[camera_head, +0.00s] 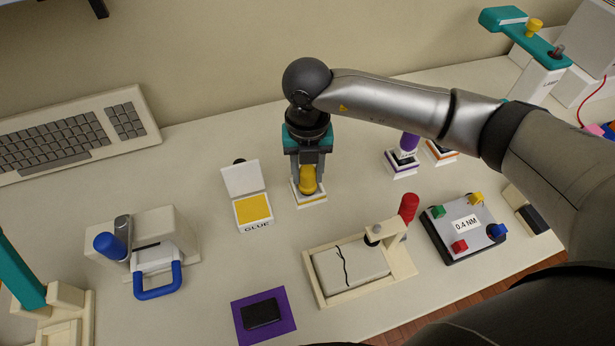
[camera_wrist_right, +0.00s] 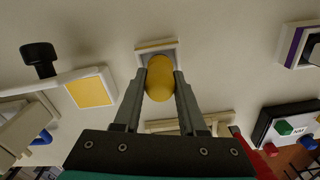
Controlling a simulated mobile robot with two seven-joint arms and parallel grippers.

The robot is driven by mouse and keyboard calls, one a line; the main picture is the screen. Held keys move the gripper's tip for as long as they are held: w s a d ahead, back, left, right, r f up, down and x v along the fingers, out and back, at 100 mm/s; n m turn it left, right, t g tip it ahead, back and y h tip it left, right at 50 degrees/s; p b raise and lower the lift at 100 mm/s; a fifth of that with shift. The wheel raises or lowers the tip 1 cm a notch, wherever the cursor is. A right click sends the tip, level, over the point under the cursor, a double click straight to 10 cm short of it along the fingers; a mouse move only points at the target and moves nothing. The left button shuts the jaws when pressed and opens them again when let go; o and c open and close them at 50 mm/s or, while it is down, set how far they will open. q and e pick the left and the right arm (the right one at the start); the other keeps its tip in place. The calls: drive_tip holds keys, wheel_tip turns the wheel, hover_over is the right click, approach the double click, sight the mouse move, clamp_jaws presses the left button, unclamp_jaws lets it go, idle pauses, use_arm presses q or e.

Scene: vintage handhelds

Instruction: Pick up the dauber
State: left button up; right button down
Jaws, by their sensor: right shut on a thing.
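The dauber (camera_head: 308,180) has a rounded yellow handle and sits upright over a small white square base with a yellow edge (camera_head: 311,201). My right gripper (camera_head: 308,186) comes down from above with its two grey fingers shut on the yellow handle. In the right wrist view the yellow dauber (camera_wrist_right: 160,80) is between the fingertips, with the square base (camera_wrist_right: 158,48) beyond it. I cannot tell whether the dauber is lifted off its base. My left gripper is not in view.
An open glue pad (camera_head: 253,211) stands just left of my right gripper. Stamps with purple (camera_head: 403,162) and orange (camera_head: 440,152) edges stand to the right. A cream fixture with a grey block (camera_head: 350,268) lies in front, and a torque box (camera_head: 465,227) lies front right.

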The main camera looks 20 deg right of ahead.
drive_tip(key=shift+r, duration=0.1)
use_arm(q)
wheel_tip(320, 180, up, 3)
drive_tip(key=p, duration=0.3)
use_arm(e)
wheel_tip(320, 180, up, 20)
idle(1.9)
